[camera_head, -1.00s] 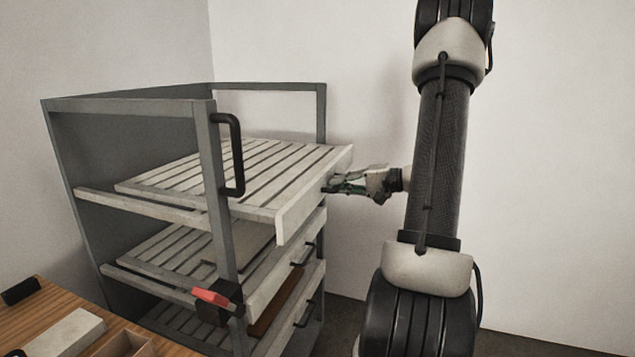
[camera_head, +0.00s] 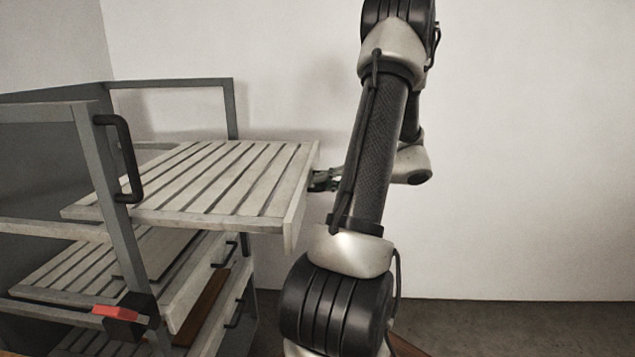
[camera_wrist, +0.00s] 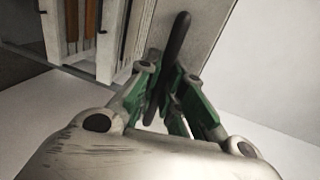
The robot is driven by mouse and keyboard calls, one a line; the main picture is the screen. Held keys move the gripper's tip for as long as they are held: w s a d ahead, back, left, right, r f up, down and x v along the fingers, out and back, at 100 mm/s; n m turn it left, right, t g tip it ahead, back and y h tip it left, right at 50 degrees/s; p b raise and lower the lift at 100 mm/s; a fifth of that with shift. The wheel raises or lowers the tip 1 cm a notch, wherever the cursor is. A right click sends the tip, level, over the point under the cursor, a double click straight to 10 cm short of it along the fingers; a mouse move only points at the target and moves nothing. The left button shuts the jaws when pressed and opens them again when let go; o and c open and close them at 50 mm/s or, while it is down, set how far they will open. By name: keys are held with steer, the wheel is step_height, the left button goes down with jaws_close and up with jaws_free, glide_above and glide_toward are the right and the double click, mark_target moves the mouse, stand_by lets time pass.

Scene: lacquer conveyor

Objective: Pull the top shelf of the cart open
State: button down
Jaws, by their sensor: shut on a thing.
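The grey metal cart (camera_head: 86,150) stands at the left in the head view. Its top shelf (camera_head: 205,185), a pale slatted tray, sticks out well past the frame to the right. My gripper (camera_head: 322,181) is at the shelf's front panel, partly hidden behind my arm. In the wrist view, the green fingers of my gripper (camera_wrist: 164,95) are shut around the dark bar handle (camera_wrist: 178,38) on the pale front panel (camera_wrist: 207,20) of the shelf.
The lower shelves (camera_head: 185,290) sit further in, with dark handles on their fronts. A black bar handle (camera_head: 128,160) is on the cart's upright, and a red-and-black latch (camera_head: 122,313) is lower down. The white wall (camera_head: 520,150) is behind; floor to the right looks clear.

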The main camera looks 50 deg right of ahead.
steer(key=c, duration=1.5)
jaws_free()
steer(key=v, duration=1.2)
steer(key=shift+f, duration=0.1)
steer(key=shift+s+d, duration=0.1)
